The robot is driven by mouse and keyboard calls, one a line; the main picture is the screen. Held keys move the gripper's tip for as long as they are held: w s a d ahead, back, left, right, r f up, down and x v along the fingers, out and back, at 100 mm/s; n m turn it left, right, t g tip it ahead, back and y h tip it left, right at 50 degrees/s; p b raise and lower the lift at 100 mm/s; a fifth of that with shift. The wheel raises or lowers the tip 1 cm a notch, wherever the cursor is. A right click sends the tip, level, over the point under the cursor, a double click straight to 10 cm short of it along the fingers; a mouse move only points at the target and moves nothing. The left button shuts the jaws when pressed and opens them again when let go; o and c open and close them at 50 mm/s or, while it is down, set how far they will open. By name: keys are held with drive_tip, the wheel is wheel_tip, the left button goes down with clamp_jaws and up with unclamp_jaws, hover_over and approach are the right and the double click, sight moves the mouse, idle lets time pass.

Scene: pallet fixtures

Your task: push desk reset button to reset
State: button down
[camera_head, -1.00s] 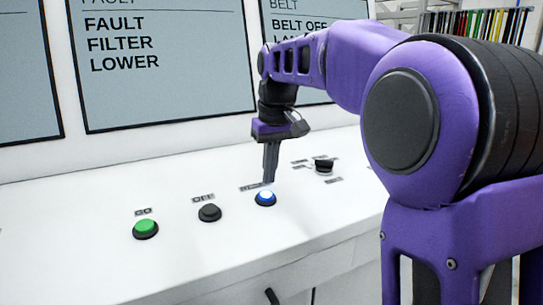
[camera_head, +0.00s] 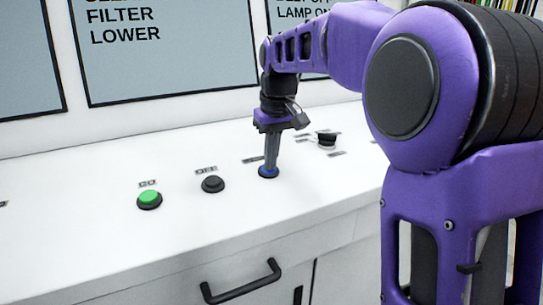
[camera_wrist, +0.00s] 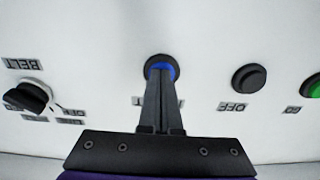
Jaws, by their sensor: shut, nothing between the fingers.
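The blue reset button (camera_head: 268,172) sits in a dark ring on the white desk, right of the dark button marked OFF. My gripper (camera_head: 270,166) is shut and empty, pointing down with its fingertips on the button's top. In the wrist view the shut fingers (camera_wrist: 160,78) reach onto the blue button (camera_wrist: 162,67) and cover its middle. Only its blue rim and part of the dark ring show. How far it is pressed in cannot be told. The label behind it is mostly hidden by the fingers.
A green GO button (camera_head: 149,198) and the dark OFF button (camera_head: 212,184) stand to the left. A BELT selector knob (camera_wrist: 28,96) is on the other side; it also shows in the head view (camera_head: 327,139). Screens (camera_head: 165,50) rise behind. A drawer handle (camera_head: 242,283) is on the front.

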drive_tip(key=shift+s+f, duration=0.15)
drive_tip(key=shift+f, duration=0.6)
drive_tip(key=shift+r+p, duration=0.45)
drive_tip(key=shift+r, duration=0.1)
wheel_tip(320, 180, up, 14)
drive_tip(key=s+d+p, duration=0.1)
drive_tip(key=p, duration=0.4)
drive_tip(key=shift+s, duration=0.3)
drive_tip(key=shift+r, duration=0.1)
